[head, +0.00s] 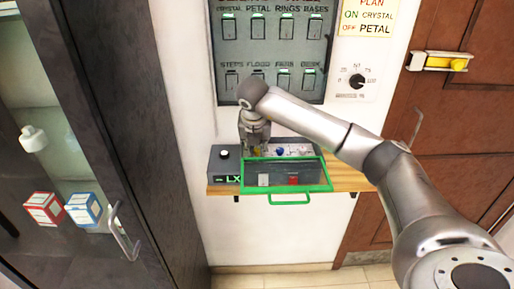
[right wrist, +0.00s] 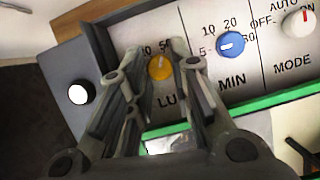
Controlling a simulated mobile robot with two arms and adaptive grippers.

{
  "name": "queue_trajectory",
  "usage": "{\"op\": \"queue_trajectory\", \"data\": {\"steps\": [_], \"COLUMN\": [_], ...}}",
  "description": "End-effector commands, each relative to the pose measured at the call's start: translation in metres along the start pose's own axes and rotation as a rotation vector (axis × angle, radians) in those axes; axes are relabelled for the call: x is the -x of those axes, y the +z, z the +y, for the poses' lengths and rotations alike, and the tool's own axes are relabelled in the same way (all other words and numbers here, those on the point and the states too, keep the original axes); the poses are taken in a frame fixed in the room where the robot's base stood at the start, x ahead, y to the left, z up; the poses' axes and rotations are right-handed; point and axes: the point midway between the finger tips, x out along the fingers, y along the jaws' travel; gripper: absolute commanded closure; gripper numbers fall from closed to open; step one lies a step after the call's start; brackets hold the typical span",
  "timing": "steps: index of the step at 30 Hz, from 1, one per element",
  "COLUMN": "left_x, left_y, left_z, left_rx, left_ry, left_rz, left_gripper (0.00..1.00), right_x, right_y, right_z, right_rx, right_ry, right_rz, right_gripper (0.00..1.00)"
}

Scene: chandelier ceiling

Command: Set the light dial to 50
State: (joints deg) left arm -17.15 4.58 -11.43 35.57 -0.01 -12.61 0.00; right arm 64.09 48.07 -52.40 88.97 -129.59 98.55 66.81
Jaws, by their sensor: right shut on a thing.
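A control box (head: 225,165) sits on a wooden shelf, with a row of dials on its sloped panel. The yellow dial (right wrist: 160,68) above the letters "LU" is between the fingers of my right gripper (right wrist: 158,72), which is shut on it. The dial's pale mark points roughly up the panel. Numbers above it, one reading like 50, are partly hidden by the fingers. In the head view my right gripper (head: 255,148) reaches down to the box's left part and covers most of the yellow dial. My left gripper is not in view.
A blue MIN dial (right wrist: 230,44) and a white MODE dial (right wrist: 299,22) sit right of the yellow one. A white button (right wrist: 78,94) is left. A green-framed clear cover (head: 290,176) hangs in front. A black wall dial (head: 356,82) is separate.

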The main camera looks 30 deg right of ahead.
Motion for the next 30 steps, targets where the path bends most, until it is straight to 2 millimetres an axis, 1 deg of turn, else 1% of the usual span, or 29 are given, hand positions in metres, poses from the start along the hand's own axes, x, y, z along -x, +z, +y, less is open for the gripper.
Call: {"op": "queue_trajectory", "data": {"steps": [10, 11, 12, 13, 23, 26, 29, 30], "left_x": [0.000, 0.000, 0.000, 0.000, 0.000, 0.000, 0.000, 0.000], "left_y": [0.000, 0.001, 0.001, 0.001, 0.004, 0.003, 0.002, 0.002], "left_z": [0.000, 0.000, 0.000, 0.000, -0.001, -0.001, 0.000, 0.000], "left_rx": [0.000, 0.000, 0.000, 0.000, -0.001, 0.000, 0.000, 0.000], "left_ry": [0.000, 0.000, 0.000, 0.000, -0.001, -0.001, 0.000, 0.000], "left_rz": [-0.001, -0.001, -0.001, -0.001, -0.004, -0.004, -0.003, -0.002], "left_gripper": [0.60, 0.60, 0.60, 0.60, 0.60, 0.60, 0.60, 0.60], "right_x": [0.002, 0.002, 0.002, 0.002, 0.003, 0.013, 0.030, 0.039], "right_y": [0.002, 0.002, 0.002, 0.002, 0.001, 0.001, 0.001, 0.002], "right_z": [0.000, 0.000, 0.000, 0.000, 0.000, 0.001, 0.001, 0.001], "right_rx": [-0.004, -0.004, -0.003, -0.003, -0.001, -0.001, 0.000, 0.000], "right_ry": [0.003, 0.003, 0.003, 0.003, 0.002, 0.003, 0.004, 0.004], "right_rz": [-0.005, -0.005, -0.005, -0.004, -0.002, -0.003, -0.005, -0.006], "right_gripper": [1.00, 0.77, 0.72, 0.71, 0.71, 0.71, 0.71, 0.71]}}
